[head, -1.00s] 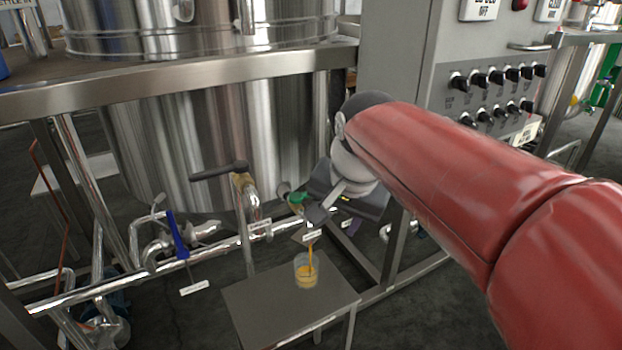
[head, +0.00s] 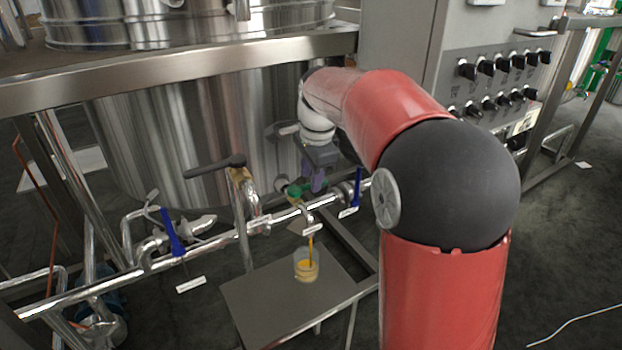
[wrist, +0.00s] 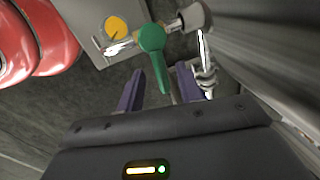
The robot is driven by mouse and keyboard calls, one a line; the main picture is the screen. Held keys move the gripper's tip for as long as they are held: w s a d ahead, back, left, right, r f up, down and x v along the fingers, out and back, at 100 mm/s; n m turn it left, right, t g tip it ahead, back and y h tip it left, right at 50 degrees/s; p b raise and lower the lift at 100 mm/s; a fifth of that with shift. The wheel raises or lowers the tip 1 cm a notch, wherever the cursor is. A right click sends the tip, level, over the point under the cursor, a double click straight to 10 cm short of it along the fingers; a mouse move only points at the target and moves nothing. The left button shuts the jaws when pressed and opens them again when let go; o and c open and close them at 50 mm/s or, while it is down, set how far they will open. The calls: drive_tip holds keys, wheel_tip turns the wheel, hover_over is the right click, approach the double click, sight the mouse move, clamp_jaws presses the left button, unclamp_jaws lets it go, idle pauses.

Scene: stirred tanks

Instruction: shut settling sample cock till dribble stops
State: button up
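The sample cock has a green handle (head: 296,190) on the pipe below the tank; it also shows in the wrist view (wrist: 152,48). A yellow-orange stream (head: 310,247) runs from its spout into a clear beaker (head: 306,266) holding yellow liquid. In the wrist view the beaker's round yellow top (wrist: 116,27) lies left of the handle. My gripper (wrist: 160,84) is open, its two purple fingers apart on either side of the handle's lower end. I cannot tell whether they touch it. In the head view my gripper (head: 318,182) is just above and right of the handle, partly hidden.
The beaker stands on a small grey table (head: 262,306). Blue-handled valves (head: 172,236) sit left and right along the pipe. A black-handled valve (head: 216,166) stands left of the cock. The steel tank (head: 190,140) wall is close behind my gripper.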

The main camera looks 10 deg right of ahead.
drive_tip(key=shift+w+f, duration=0.1)
drive_tip(key=shift+f, duration=0.5)
clamp_jaws()
drive_tip(key=shift+r, duration=0.1)
